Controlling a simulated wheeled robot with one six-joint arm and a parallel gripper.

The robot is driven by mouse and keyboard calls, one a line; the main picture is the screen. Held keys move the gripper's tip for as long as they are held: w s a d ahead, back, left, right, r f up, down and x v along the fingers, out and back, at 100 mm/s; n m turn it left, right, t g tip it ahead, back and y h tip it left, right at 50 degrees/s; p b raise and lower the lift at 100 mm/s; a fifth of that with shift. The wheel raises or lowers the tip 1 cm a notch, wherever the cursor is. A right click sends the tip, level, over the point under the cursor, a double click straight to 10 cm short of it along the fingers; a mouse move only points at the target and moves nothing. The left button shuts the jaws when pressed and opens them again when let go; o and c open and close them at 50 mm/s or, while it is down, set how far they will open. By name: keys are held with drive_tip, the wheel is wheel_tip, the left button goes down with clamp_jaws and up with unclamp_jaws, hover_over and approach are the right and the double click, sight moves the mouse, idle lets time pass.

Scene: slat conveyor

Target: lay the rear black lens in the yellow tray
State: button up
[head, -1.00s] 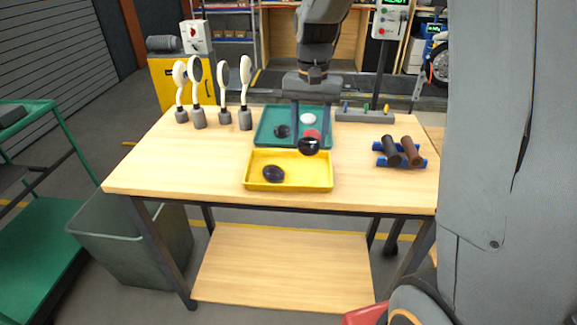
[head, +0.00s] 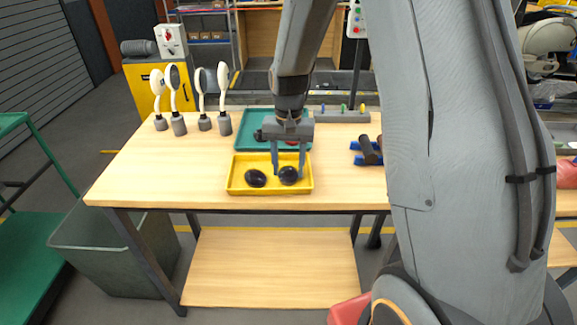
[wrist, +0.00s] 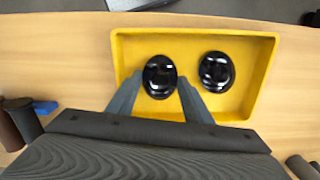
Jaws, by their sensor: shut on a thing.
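My gripper (head: 288,174) is shut on a glossy black lens (head: 289,176), held flat between its two fingers. The held lens is over the right part of the yellow tray (head: 271,190); I cannot tell whether it touches the tray floor. In the wrist view the lens (wrist: 160,77) sits between the fingertips, inside the outline of the yellow tray (wrist: 264,72). A second black lens (head: 255,178) lies in the tray to the left of the held one; in the wrist view it (wrist: 216,72) is on the right, a small gap apart.
A teal tray (head: 243,114) stands behind the yellow tray, with a black lens (head: 258,135) in it; my gripper hides much of it. Several white-headed magnifiers (head: 179,122) stand at the left. Dark and brown cylinders on a blue rack (head: 362,160) are at the right, partly hidden by my arm.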

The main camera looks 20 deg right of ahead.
sight(289, 171)
drive_tip(key=o, duration=1.1)
drive_tip(key=shift+f, duration=0.15)
drive_tip(key=shift+c, duration=0.2)
wheel_tip(289, 171, up, 12)
drive_tip(key=b, duration=0.3)
drive_tip(key=s+f+n, duration=0.2)
drive_tip(key=s+f, duration=0.2)
drive_tip(key=s, duration=0.4)
drive_tip(key=s+f+n+t, duration=0.1)
drive_tip(key=s+f, duration=0.3)
drive_tip(key=s, duration=0.4)
drive_tip(key=shift+s+a+f+n+t, duration=0.15)
drive_tip(key=shift+s+n+t, duration=0.2)
drive_tip(key=shift+n, duration=0.55)
